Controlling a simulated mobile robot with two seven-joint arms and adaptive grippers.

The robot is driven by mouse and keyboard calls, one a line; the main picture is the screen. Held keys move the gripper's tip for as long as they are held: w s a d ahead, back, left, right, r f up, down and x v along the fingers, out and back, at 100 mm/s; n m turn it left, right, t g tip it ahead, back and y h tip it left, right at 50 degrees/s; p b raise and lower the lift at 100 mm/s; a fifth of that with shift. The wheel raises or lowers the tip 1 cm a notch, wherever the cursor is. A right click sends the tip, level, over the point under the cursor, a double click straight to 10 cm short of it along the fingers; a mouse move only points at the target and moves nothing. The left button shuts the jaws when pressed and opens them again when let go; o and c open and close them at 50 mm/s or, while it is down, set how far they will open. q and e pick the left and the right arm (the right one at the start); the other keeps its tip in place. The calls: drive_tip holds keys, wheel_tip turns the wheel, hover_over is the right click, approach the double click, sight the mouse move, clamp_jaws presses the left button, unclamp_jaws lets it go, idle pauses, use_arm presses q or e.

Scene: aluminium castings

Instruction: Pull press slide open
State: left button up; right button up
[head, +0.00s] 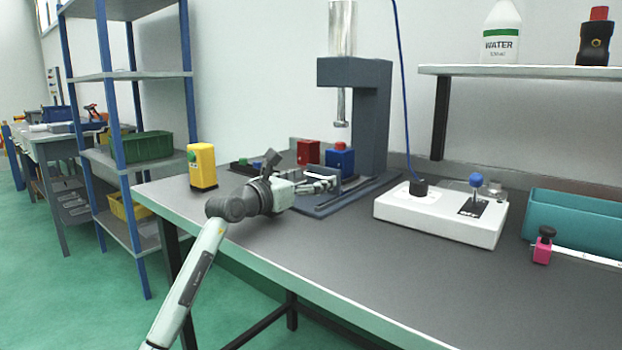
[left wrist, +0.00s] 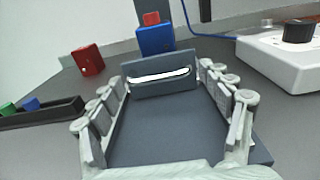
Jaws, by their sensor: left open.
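The dark grey press (head: 370,110) stands on the bench with its shiny ram hanging over its base. In the left wrist view, the press slide shows as a flat dark grey plate (left wrist: 165,125), with an upright slotted handle plate (left wrist: 150,87) at its far end. My left gripper (head: 328,185) is low over the press base, reaching in from the left. Its fingers are spread on both sides of the handle plate in the left wrist view, with small gaps, not clamped on it. My right gripper is out of view.
A red block (head: 308,152) and a blue block with a red top (head: 340,158) stand behind my gripper. A yellow box (head: 202,166) is at left, a white control box (head: 440,214) at right, a teal bin (head: 575,222) beyond. The front bench area is clear.

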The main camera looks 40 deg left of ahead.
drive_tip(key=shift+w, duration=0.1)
use_arm(q)
drive_tip(key=c, duration=1.4)
drive_tip(key=s, duration=0.5)
drive_tip(key=shift+s+a+f, duration=0.2)
drive_tip(key=shift+s, duration=0.2)
drive_tip(key=s, duration=0.5)
drive_tip(key=shift+s+a+r+b, duration=0.2)
drive_tip(key=shift+s+b, duration=0.1)
drive_tip(key=shift+s, duration=0.1)
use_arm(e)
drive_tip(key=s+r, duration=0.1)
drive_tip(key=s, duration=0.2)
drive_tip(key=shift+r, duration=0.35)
use_arm(q)
drive_tip(key=shift+w, duration=0.1)
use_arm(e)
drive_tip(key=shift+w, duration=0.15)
use_arm(q)
drive_tip(key=o, duration=1.4)
drive_tip(key=shift+d, duration=0.1)
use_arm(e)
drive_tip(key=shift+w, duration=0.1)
